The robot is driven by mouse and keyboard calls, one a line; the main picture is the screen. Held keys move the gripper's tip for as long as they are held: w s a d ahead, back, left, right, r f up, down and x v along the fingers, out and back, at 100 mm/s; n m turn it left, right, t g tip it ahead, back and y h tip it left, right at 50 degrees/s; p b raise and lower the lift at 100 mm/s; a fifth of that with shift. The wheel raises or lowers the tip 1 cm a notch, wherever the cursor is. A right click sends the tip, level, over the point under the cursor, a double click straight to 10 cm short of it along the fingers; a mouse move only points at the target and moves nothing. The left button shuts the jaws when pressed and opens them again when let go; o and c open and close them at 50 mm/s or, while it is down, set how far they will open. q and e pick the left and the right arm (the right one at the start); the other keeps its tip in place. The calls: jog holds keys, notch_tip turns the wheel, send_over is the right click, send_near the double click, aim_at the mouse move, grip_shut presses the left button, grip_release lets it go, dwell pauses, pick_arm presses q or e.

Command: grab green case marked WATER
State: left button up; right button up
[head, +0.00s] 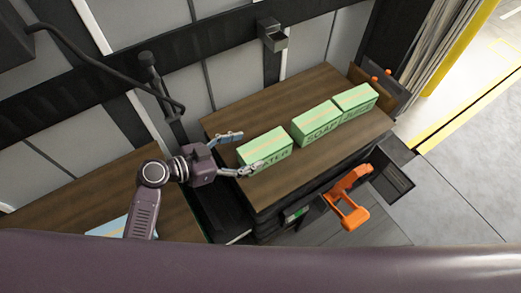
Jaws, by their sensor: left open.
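The green case marked WATER (265,147) sits on the brown wooden top (228,119), the leftmost of three green cases. My left gripper (243,154) is open at the case's left end. One finger is at the far side and the other is along the near side, partly covering the lettering. I cannot tell whether either finger touches the case. My right gripper is not in view.
A green case marked SOAP (316,125) and another green case (356,100) stand to the right on the same top. A second wooden surface (85,195) with a light blue item (108,227) is at left. An orange handle (350,198) stands in front.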

aim_at(265, 149)
pick_arm(q)
jog(key=shift+w+a+f, duration=0.2)
jog(key=shift+w+f, duration=0.05)
jog(key=shift+f, duration=0.45)
jog(key=shift+w+f+b, duration=0.15)
jog(key=shift+w+b, duration=0.1)
jog(key=shift+b, duration=0.1)
jog(key=shift+w+d, duration=0.15)
jog(key=shift+w, duration=0.05)
jog(key=p+x, duration=0.1)
jog(key=x, duration=0.1)
jog(key=p+x, duration=0.1)
jog(key=x, duration=0.2)
jog(key=shift+s+d+f, duration=0.25)
jog(key=shift+d+f, duration=0.1)
jog(key=shift+d, duration=0.1)
jog(key=shift+w+d+f, duration=0.3)
jog(key=shift+d+f, duration=0.1)
jog(key=shift+d, duration=0.1)
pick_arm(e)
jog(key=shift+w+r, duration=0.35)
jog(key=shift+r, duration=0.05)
